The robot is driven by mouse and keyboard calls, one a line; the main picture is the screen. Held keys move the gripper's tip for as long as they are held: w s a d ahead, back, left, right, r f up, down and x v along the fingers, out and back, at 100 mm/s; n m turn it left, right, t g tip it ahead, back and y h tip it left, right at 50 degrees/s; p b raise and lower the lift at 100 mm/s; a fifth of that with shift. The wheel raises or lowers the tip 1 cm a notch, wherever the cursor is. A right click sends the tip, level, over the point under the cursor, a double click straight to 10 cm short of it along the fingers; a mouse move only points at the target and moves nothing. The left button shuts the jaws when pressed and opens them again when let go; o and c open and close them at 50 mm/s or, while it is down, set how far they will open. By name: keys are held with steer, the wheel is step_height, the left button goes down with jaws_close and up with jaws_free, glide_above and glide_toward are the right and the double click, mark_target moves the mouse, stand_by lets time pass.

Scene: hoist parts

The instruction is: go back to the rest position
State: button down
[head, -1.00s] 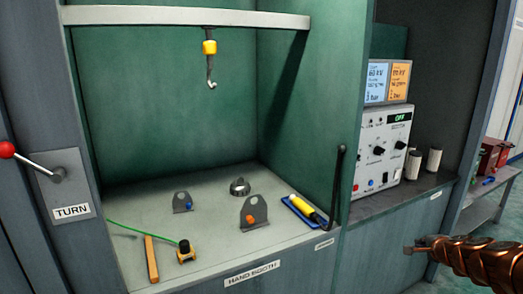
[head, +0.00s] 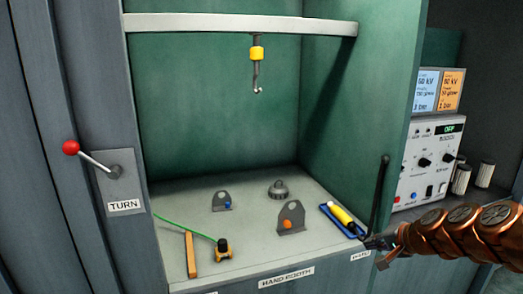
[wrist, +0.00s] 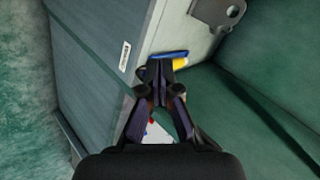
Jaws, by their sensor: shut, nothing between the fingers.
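My gripper (head: 378,242) shows small at the end of my copper-coloured arm, at the lower right of the head view. It is in front of the booth's right front edge, close to the black bar handle (head: 379,200). In the wrist view my gripper (wrist: 166,66) has its dark fingertips together with nothing held. The tips overlap the blue tray (wrist: 172,54) with the yellow-handled tool (wrist: 180,63) in the picture; I cannot tell the gap. In the head view that tool (head: 341,215) lies in its blue tray (head: 324,210).
The hand booth floor (head: 250,240) holds two grey brackets (head: 222,203) (head: 291,221), a grey dome (head: 278,191), a wooden bar (head: 190,255) and a black-and-yellow piece (head: 223,250). A hook (head: 257,88) hangs above. A red-knobbed lever (head: 92,160) is at left, a control box (head: 428,160) at right.

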steer(key=s+a+r+n+g+p, duration=0.15)
steer(key=s+a+n+g, duration=0.5)
steer(key=s+a, duration=0.95)
steer(key=s+d+n+g+h+p, duration=0.1)
steer(key=s+g+h, duration=0.1)
steer(key=s, duration=0.9)
steer(key=s+d+n+g+h+p, duration=0.1)
steer(key=s+d+n+g, duration=0.1)
steer(key=s, duration=0.8)
steer(key=shift+s+f+h, duration=0.25)
steer(key=shift+s+h, duration=0.15)
steer(key=shift+a+n, duration=0.1)
steer(key=shift+n, duration=0.15)
